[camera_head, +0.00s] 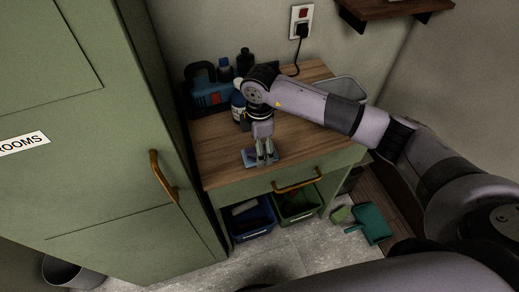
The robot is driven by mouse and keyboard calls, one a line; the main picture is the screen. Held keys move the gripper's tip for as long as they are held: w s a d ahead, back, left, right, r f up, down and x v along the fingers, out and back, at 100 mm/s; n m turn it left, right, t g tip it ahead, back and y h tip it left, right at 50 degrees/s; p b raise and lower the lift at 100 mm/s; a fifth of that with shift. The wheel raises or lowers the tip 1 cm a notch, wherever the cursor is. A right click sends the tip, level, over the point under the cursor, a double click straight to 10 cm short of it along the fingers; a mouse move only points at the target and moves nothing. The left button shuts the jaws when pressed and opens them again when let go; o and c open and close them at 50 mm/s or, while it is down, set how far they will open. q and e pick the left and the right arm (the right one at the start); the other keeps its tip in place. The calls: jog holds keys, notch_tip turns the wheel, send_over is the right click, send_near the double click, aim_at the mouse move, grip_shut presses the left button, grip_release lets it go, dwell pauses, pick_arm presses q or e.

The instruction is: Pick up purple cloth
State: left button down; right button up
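A small folded cloth (249,159), bluish-purple in this light, lies near the front edge of the wooden counter top. My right gripper (265,160) comes in from the right and points straight down over the cloth. Its fingertips are at the cloth and cover its middle. The two fingers look close together, but I cannot tell whether they grip the cloth. My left gripper is not in view.
A blue tool caddy (207,95) and several bottles stand at the back left of the counter (222,152). A grey tray (342,90) lies at the back right. A tall green cabinet (95,130) borders the left. Blue (250,222) and green (298,205) bins sit below.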

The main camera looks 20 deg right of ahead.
jog(key=shift+f, duration=0.95)
jog(key=c, duration=1.1)
